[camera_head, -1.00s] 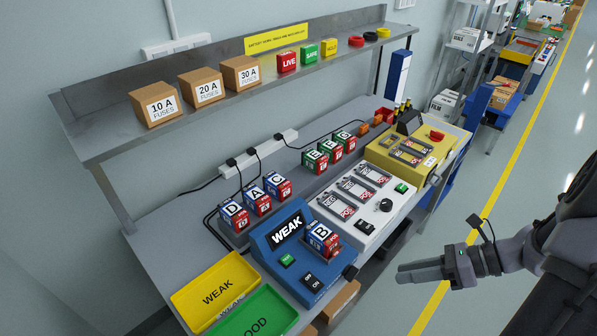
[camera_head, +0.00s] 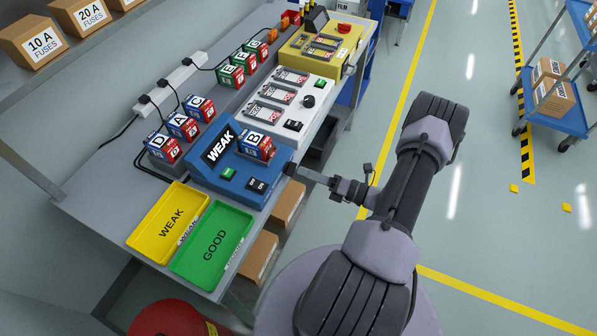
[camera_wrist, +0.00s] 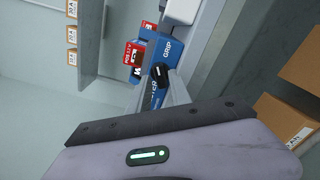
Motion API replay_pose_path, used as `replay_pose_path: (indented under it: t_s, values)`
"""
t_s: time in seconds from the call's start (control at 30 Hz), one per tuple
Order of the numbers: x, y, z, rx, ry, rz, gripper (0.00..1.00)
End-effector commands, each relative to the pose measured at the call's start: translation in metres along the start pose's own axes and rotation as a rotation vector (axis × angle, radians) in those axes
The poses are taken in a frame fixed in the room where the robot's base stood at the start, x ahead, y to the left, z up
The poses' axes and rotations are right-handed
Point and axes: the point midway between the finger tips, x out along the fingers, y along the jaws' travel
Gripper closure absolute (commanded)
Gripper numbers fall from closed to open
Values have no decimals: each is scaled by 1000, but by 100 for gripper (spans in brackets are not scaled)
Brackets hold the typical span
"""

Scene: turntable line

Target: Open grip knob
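The blue tester (camera_head: 228,189) stands at the bench's front edge with WEAK on its display. Battery block B (camera_head: 257,145) sits in its cradle. The black grip knob (camera_head: 290,169) is on the tester's right side; in the wrist view the knob (camera_wrist: 159,75) shows beside the GRIP lettering. My gripper (camera_head: 308,173) points at the knob from the right, with its tips very close to it. In the wrist view the two fingers (camera_wrist: 160,88) stand apart, with blue tester face visible between them and the knob at their tips. I cannot tell whether they touch it.
A yellow WEAK tray (camera_head: 155,240) and a green GOOD tray (camera_head: 235,222) lie left of the tester. Blocks D, A and C (camera_head: 182,126) stand behind it. Cardboard boxes (camera_head: 288,202) sit below the bench edge.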

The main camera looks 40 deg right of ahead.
Motion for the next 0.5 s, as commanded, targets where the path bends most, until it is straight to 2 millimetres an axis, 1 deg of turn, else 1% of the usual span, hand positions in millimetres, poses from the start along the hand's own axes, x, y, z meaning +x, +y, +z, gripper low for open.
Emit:
replay_pose_path:
  t_s: [0.03, 0.1, 0.2, 0.5]
  values:
    - [8, -1, -1, -1, 3, 1, 75]
    - [17, -1, 0, -1, 2, 1, 75]
    - [25, 0, 0, 0, 1, 0, 75]
    - [29, 0, 0, 0, 0, 0, 75]
